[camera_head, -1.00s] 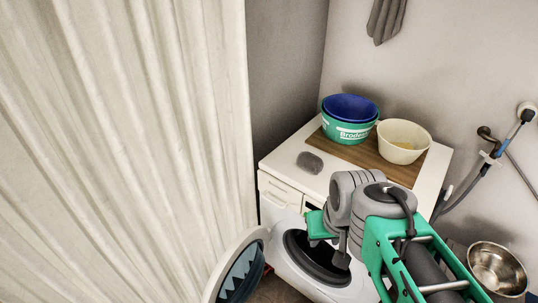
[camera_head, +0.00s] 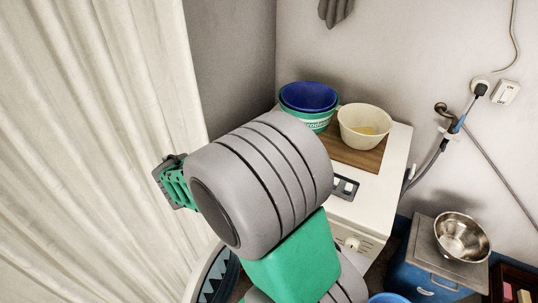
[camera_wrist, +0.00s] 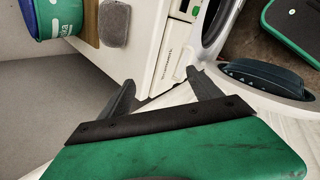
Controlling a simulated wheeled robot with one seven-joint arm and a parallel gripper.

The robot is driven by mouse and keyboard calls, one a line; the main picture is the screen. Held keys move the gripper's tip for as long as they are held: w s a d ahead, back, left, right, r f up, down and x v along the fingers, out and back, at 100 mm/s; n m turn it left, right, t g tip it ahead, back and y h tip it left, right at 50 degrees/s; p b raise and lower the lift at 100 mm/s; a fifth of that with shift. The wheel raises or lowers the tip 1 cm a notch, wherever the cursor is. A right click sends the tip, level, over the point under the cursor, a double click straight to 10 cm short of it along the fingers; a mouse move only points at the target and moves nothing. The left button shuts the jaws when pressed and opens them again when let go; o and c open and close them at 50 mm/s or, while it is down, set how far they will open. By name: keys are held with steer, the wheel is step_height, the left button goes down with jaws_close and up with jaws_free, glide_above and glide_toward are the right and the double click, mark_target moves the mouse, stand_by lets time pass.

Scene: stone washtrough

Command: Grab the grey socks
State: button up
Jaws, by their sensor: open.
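A grey, rounded, soft-looking bundle (camera_wrist: 114,24) lies on the white top of the washing machine (camera_wrist: 150,28) in the wrist view; it may be the grey socks, but I cannot tell surely. In the head view my arm hides that spot. Another grey item (camera_head: 335,12), glove-like, hangs on the wall at the top of the head view, cut by the frame edge. My gripper (camera_wrist: 161,92) is open and empty, its dark fingers spread in front of the washing machine, apart from the bundle.
A blue basin in a green tub (camera_head: 309,97) and a cream bowl (camera_head: 366,125) stand on a wooden board (camera_head: 350,153). The open round washer door (camera_wrist: 265,80) is close right of my fingers. A curtain (camera_head: 90,150) fills the left. A steel bowl (camera_head: 461,236) stands right.

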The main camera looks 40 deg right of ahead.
steer(key=shift+o, duration=0.6)
steer(key=d+n+h, duration=0.1)
steer(key=d+n, duration=0.1)
steer(key=d+f+n+h, duration=0.1)
steer(key=d+n, duration=0.1)
steer(key=d, duration=0.1)
steer(key=shift+d+f+h, duration=0.2)
steer(key=shift+d+h, duration=0.1)
steer(key=shift+d, duration=0.05)
steer(key=o, duration=0.4)
steer(key=d+n+h, duration=0.1)
steer(key=d+n, duration=0.2)
steer(key=d+n+h, duration=0.2)
steer(key=n, duration=0.2)
steer(key=shift+s+d+h+p, duration=0.1)
steer(key=shift+d+h+p, duration=0.2)
steer(key=shift+d+p, duration=0.1)
steer(key=shift+n, duration=0.3)
steer(key=x, duration=0.5)
steer(key=p+x, duration=0.1)
steer(key=x, duration=0.2)
steer(key=shift+d+r, duration=0.15)
steer(key=shift+r, duration=0.15)
steer(key=c, duration=1.4)
